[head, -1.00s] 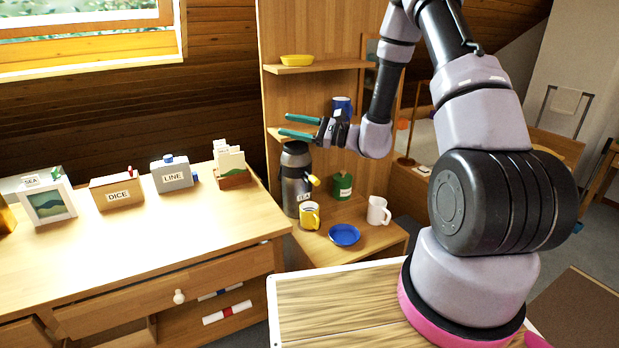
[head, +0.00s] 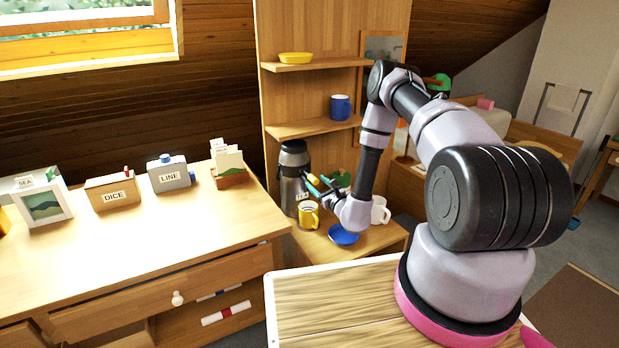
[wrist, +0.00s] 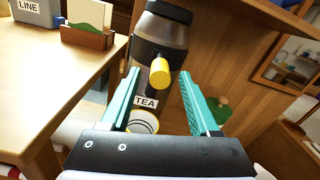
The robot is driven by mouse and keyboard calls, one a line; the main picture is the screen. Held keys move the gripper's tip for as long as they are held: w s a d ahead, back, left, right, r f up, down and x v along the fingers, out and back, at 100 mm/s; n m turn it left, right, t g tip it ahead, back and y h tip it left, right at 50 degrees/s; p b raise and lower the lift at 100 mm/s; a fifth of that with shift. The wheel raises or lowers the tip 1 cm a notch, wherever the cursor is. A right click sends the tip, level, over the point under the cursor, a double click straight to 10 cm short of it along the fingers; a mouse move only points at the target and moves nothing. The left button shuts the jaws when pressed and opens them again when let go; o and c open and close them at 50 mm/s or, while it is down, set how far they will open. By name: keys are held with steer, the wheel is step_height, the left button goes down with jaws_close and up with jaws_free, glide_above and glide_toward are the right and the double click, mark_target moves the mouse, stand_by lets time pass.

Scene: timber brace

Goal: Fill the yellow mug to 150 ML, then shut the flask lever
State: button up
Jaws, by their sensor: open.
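The flask (head: 292,180) is a steel and black vessel on the low shelf; the wrist view shows it too (wrist: 161,45), with a "TEA" label. Its yellow lever (wrist: 159,73) sticks out toward me. The yellow mug (head: 307,214) stands in front of the flask, under the lever; in the wrist view its rim (wrist: 144,121) shows partly behind my gripper. I cannot tell its fill level. My gripper (wrist: 162,92) is open and empty, its teal fingers either side of the lever in the picture, apart from it. In the head view my gripper (head: 318,184) is just right of the flask.
A blue plate (head: 343,235) lies right of the yellow mug. A white mug (head: 380,211) stands behind my wrist. A green canister is mostly hidden by my arm. A blue mug (head: 340,107) and yellow bowl (head: 296,58) sit on upper shelves. The desk (head: 140,250) is at left.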

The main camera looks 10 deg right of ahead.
mark_target(310, 175)
steer(key=x, duration=0.6)
jaws_close()
stand_by(1.3)
